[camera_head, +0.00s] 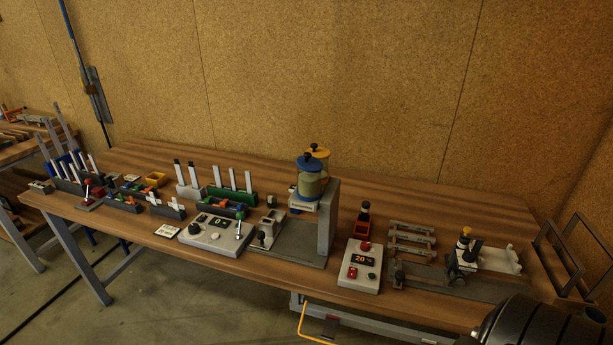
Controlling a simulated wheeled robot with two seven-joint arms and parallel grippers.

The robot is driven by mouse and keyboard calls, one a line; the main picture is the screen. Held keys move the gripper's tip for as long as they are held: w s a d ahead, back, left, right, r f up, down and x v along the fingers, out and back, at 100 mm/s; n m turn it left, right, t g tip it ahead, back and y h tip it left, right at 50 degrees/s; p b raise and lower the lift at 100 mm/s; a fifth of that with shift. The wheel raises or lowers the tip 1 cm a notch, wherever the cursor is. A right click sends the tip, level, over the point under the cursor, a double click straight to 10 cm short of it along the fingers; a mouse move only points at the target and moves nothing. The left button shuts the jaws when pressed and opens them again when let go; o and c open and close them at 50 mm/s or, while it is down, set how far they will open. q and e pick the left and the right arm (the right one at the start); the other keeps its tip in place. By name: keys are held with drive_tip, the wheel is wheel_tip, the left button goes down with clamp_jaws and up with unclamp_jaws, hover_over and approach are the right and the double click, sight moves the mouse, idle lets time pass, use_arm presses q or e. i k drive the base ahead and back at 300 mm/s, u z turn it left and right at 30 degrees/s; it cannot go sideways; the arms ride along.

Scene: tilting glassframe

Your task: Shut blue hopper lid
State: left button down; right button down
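The blue hopper lid (309,163), with a dark knob, is at the top of a hopper jar (311,185) with pale contents. It looks level on the jar, but at this size I cannot tell whether it is fully shut. A second hopper with a yellow lid (322,153) stands just behind it, partly hidden. Both are mounted at a grey upright stand (328,225) near the middle of the bench. Neither of my grippers shows.
The wooden bench (400,208) holds a control box reading 0 (214,235), a red-buttoned box reading 20 (360,267), tool racks (232,198) at left and a white fixture (487,257) at right. Empty metal frames (563,250) stand at the right end. A dark rounded part fills the bottom right corner.

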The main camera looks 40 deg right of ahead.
sight(308, 163)
drive_tip(key=k, duration=0.5)
drive_tip(key=u, duration=0.1)
drive_tip(key=i, duration=0.55)
drive_tip(key=z, duration=1.9)
